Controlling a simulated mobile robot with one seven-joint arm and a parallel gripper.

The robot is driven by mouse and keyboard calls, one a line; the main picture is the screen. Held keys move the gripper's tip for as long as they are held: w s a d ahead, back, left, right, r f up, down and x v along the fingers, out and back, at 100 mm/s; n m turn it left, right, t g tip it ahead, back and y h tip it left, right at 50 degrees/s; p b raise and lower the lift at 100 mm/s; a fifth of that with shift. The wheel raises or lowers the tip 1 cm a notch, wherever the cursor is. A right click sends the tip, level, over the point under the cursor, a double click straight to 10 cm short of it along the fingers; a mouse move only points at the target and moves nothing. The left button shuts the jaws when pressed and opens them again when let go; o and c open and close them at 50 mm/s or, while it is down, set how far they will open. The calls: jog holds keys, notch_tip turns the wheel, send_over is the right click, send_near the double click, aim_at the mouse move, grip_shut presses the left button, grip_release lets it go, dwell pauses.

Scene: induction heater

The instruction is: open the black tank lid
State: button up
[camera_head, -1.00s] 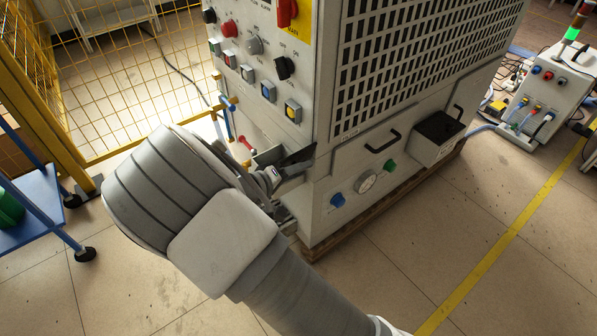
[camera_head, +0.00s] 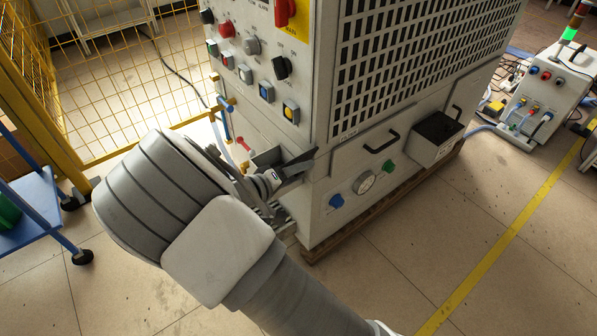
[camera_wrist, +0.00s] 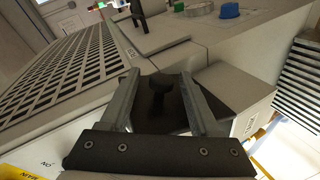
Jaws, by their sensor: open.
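The black tank lid (camera_wrist: 181,121) shows in the wrist view as a dark flat plate with a black knob (camera_wrist: 162,83) standing up from it. It lies at a light grey housing with a small label. My gripper (camera_wrist: 159,76) is open, with one finger on each side of the knob. I see gaps beside the knob and no clear contact. In the head view my gripper (camera_head: 300,165) is at the lower left corner of the white machine (camera_head: 325,235). My wrist hides much of that spot, and I cannot make out the lid there.
A black-topped box (camera_head: 437,128) and dark handles sit on the machine's front. A gauge (camera_head: 364,182) and a blue knob (camera_head: 336,201) are low on it. A yellow fence (camera_head: 125,75) and blue cart (camera_head: 35,215) stand left.

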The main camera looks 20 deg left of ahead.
jog(key=p+v, duration=0.4)
jog(key=v, duration=1.3)
jog(key=shift+s+a+r, duration=0.15)
jog(key=w+d+r+m+g, duration=0.25)
jog(key=d+r+g, duration=0.3)
jog(key=d, duration=0.55)
jog(key=w+d+r+m+g, duration=0.2)
jog(key=w+d+r+g, duration=0.15)
jog(key=d+r, duration=0.45)
jog(key=s+d+r+m+t+y, duration=0.1)
jog(key=s+d+r+y, duration=0.2)
jog(key=d, duration=0.4)
jog(key=s+d+r+m+y, duration=0.1)
jog(key=s+d+r+m, duration=0.15)
jog(key=s+d, duration=0.3)
jog(key=s+d+r+t+y, duration=0.1)
jog(key=s+d+r+y, duration=0.2)
jog(key=d, duration=0.5)
notch_tip(320, 180, up, 22)
jog(key=h+p, duration=0.1)
jog(key=p, duration=2)
jog(key=shift+a+p, duration=0.25)
jog(key=shift+p, duration=0.05)
